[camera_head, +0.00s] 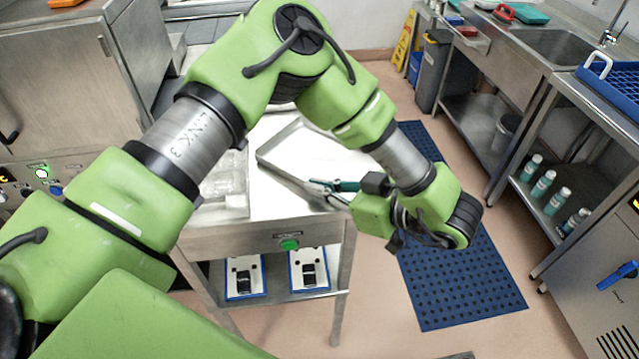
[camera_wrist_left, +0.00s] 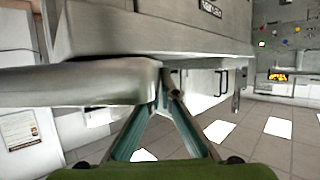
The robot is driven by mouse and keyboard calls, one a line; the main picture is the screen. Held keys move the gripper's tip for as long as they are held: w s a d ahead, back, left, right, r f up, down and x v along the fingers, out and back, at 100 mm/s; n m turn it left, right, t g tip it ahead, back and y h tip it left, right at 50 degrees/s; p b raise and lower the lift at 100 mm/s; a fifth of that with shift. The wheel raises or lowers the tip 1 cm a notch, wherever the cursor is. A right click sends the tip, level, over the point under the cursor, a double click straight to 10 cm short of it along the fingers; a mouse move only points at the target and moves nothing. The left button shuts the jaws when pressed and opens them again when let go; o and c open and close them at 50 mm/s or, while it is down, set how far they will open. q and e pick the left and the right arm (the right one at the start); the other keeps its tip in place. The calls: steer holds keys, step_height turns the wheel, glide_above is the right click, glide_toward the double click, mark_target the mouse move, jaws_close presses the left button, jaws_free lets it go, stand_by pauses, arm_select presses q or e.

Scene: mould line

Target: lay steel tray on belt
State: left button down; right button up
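The steel tray (camera_head: 285,172) is a shallow metal tray with a raised rim, at the pale top of the steel stand (camera_head: 262,207) in the head view. Its right part is behind my left arm. My left gripper (camera_head: 322,190) reaches in from the right, and its teal fingers close on the tray's near right rim. In the left wrist view the tray's rim (camera_wrist_left: 80,85) runs in from the left to the converging fingertips (camera_wrist_left: 166,92). I cannot tell whether the tray's underside touches the surface. My right gripper is not in view.
A clear moulded tray (camera_head: 226,180) lies left of the steel tray. A steel machine (camera_head: 60,85) stands left. A blue mat (camera_head: 455,275) covers floor at right, before a sink bench (camera_head: 505,75) and a bottle shelf (camera_head: 560,170).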

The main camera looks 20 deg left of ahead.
arm_select(q)
steer(key=shift+f, duration=0.1)
steer(key=c, duration=2.3)
jaws_free()
